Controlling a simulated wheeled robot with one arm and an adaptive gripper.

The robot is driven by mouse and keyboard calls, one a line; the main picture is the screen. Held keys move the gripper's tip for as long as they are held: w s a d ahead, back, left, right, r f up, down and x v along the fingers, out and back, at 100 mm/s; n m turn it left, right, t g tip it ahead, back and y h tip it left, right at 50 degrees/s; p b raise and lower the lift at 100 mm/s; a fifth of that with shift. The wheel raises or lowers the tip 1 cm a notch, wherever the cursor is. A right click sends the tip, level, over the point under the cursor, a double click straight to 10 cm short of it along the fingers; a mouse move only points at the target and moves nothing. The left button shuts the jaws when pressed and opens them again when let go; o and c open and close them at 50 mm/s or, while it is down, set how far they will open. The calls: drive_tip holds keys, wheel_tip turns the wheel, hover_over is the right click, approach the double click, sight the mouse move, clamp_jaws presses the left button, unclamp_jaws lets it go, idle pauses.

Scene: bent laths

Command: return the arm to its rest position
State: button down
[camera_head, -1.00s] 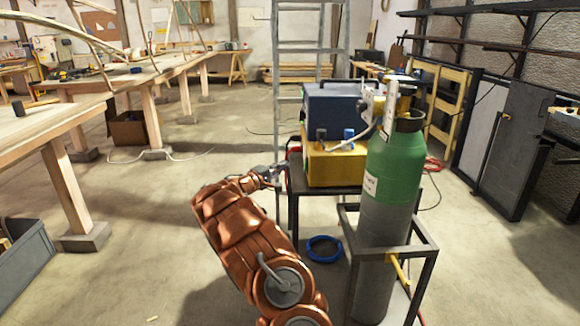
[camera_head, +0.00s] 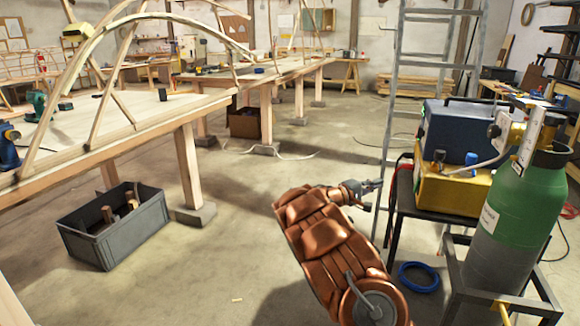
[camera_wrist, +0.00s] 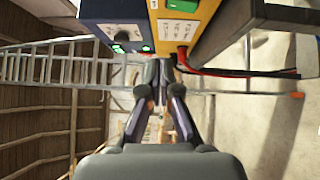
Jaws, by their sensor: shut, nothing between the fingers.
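My arm, in copper-coloured covers, reaches up from the bottom of the head view. My gripper (camera_head: 372,186) is at its end, in the air just left of the cart with the yellow and blue machines. In the wrist view my gripper (camera_wrist: 160,72) points forward with its two dark fingers converging at the tips. It is shut and holds nothing. The yellow machine (camera_head: 452,188) stands close to the right of the gripper, with the blue box (camera_head: 465,130) on top of it. The gap between fingertips and machine is hard to judge.
A green gas cylinder (camera_head: 520,205) stands right of the arm in a metal frame. A ladder (camera_head: 400,110) rises behind the gripper. A blue ring (camera_head: 418,277) lies on the floor. A grey crate (camera_head: 115,228) sits at left by the wooden workbench (camera_head: 160,110). Open floor lies between.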

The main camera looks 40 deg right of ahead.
drive_tip(key=s+a+r+m+g+y, duration=0.35)
drive_tip(key=s+a+y, duration=0.25)
drive_tip(key=s+a, duration=0.9)
drive_tip(key=s+a+f+n+t+y, duration=0.15)
drive_tip(key=s+a+f+y, duration=0.35)
drive_tip(key=a, duration=0.9)
drive_tip(key=s+a+f+n+t+y, duration=0.1)
drive_tip(key=s+a+n+y, duration=0.15)
drive_tip(key=s+a, duration=0.8)
drive_tip(key=s+a+f+n+t+y, duration=0.1)
drive_tip(key=s+a+f+y, duration=0.3)
drive_tip(key=a, duration=1.3)
wheel_tip(320, 180, up, 23)
drive_tip(key=t+p, duration=0.1)
drive_tip(key=p, duration=2)
drive_tip(key=shift+r+y, duration=0.15)
drive_tip(key=shift+y, duration=0.3)
